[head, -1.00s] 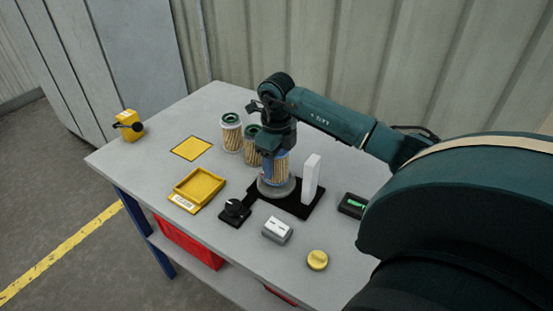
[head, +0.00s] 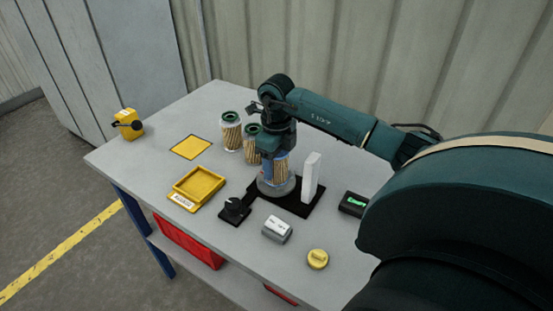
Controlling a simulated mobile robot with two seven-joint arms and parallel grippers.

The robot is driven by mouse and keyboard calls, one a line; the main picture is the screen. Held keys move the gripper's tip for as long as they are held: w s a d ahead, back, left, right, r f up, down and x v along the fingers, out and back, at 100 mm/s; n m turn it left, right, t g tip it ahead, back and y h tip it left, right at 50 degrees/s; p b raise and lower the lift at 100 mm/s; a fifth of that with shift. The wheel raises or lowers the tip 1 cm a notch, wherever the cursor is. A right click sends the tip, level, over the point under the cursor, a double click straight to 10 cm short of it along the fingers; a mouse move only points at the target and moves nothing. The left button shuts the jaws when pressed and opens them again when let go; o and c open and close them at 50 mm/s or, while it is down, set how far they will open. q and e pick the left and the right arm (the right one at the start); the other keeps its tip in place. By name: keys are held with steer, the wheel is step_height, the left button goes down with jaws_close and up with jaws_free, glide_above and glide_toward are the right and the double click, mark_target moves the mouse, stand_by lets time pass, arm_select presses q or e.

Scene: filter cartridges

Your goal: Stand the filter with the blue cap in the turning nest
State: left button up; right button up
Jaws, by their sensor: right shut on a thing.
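The filter with the blue cap (head: 274,170) is upright, with its lower end at the round grey turning nest (head: 276,188) on a black base plate. I cannot tell whether it is fully seated. My right gripper (head: 274,154) is shut on this filter from above and hides most of its top. A white upright block (head: 311,178) stands on the base plate just right of the nest. My left gripper is not in view.
Two green-capped filters (head: 231,132) (head: 251,142) stand behind left. A yellow tray (head: 199,184), yellow square (head: 191,147), black knob (head: 235,208), grey box (head: 277,229), yellow disc (head: 318,260) and dark display device (head: 353,204) lie around. A yellow device (head: 129,124) sits at the left edge.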

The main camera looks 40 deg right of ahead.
steer(key=o, duration=1.1)
steer(key=shift+o, duration=0.4)
steer(key=shift+o, duration=1.4)
steer(key=shift+r, duration=0.15)
steer(key=shift+r+p, duration=0.8)
steer(key=shift+r, duration=0.05)
steer(key=shift+r, duration=0.1)
